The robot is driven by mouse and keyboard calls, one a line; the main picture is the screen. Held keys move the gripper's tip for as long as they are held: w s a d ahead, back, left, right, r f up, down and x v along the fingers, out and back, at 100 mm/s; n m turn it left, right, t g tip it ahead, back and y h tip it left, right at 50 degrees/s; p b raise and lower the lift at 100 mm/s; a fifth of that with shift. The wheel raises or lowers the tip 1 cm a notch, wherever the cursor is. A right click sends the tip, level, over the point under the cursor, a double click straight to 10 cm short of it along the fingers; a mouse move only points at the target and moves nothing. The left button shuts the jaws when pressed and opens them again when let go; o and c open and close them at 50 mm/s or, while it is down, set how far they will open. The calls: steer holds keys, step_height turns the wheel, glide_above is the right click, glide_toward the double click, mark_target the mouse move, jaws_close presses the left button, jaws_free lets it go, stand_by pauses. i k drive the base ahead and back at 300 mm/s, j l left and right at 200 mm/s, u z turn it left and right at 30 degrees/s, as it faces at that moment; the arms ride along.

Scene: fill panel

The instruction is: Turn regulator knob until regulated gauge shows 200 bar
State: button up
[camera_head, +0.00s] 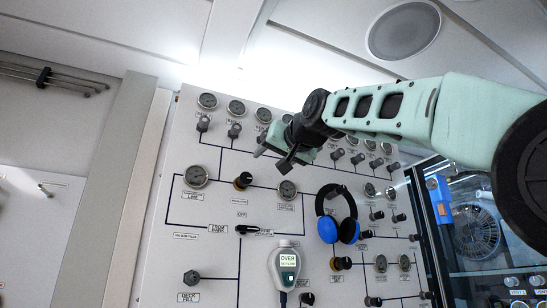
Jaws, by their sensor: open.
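The fill panel (215,265) is a pale upright board with gauges, valves and dark printed lines.
Blue headphones (328,228) hang on the panel to the right. A black lever (260,231) lies under the knob. Several small gauges and valves line the top. The space before the lower left panel is clear.

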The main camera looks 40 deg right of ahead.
mark_target(245, 179)
steer(key=i+j+z, duration=0.15)
steer(key=j+z, duration=0.15)
steer(key=j, duration=0.3)
steer(key=j+z, duration=0.3)
steer(key=j, duration=0.3)
steer(key=i, duration=0.05)
